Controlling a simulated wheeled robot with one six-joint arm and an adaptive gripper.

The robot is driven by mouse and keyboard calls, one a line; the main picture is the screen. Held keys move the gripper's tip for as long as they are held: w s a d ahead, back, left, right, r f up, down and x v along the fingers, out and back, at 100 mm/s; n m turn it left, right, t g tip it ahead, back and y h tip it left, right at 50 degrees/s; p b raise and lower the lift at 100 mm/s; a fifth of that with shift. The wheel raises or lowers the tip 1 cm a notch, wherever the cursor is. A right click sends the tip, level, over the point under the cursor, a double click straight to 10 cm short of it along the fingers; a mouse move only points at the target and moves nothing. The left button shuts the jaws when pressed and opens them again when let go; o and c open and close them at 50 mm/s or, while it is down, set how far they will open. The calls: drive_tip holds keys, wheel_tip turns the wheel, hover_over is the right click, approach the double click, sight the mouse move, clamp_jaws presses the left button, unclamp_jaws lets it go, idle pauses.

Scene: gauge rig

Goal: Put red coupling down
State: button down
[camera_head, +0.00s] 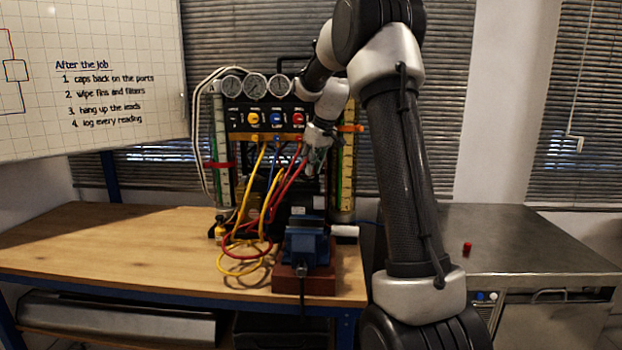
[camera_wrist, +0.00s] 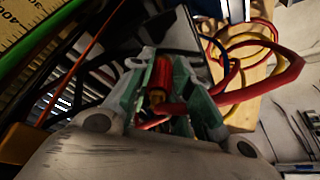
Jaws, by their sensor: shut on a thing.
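The red coupling (camera_wrist: 162,72) is between the green-padded fingers of my gripper (camera_wrist: 162,85) in the wrist view. It has a ribbed red body and a brass-coloured end, with a red hose beside it. My gripper is shut on it. In the head view my gripper (camera_head: 312,164) is in front of the gauge rig, below the row of coloured knobs and above the blue vise. The coupling is too small and covered to make out there.
The gauge rig (camera_head: 233,117) stands at the back of the wooden bench (camera_head: 120,240). Yellow, blue and red hoses (camera_head: 233,255) hang and coil left of the blue vise (camera_head: 305,243). A small red cap (camera_head: 467,247) sits on the metal worktop (camera_head: 530,250), otherwise mostly clear.

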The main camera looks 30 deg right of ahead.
sight(311, 188)
drive_tip(key=shift+f, duration=2.15)
drive_tip(key=shift+f, duration=0.1)
drive_tip(key=c, duration=1.6)
unclamp_jaws()
